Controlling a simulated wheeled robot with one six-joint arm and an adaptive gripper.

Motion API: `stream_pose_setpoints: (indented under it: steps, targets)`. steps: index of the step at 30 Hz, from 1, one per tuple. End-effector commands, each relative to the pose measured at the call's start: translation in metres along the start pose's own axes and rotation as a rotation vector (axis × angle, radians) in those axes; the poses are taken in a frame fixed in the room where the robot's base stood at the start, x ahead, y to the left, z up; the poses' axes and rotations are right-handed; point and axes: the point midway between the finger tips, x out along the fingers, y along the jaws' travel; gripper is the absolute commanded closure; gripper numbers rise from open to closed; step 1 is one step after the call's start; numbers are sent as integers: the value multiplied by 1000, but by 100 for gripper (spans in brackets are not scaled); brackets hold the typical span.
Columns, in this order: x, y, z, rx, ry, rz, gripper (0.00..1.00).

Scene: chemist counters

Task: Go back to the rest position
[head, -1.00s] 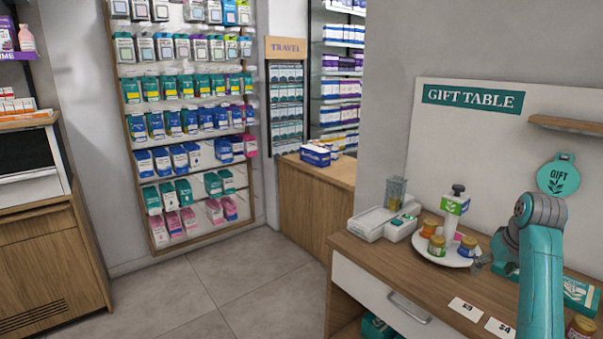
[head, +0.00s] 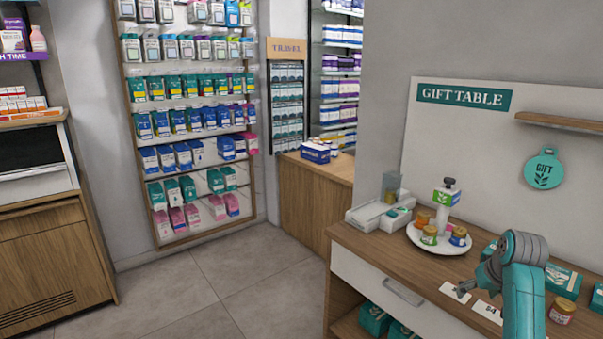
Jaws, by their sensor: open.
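My teal arm reaches in from the lower right in the head view.
Left of the plate is a white tray device (head: 378,215). Price cards (head: 455,292), teal boxes (head: 563,280) and a jar (head: 562,311) lie around my arm. A drawer (head: 385,289) is below the tabletop. Floor (head: 220,285) is clear to the left.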

Motion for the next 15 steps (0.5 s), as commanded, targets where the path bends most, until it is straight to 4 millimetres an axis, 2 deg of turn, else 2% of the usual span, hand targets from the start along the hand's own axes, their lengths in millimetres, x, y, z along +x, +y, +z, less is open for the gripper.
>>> stream_pose_setpoints:
  steps: [7,15]
  targets:
    - [54,-26,46,1,50,4,22]
    - [116,-68,127,0,143,13,22]
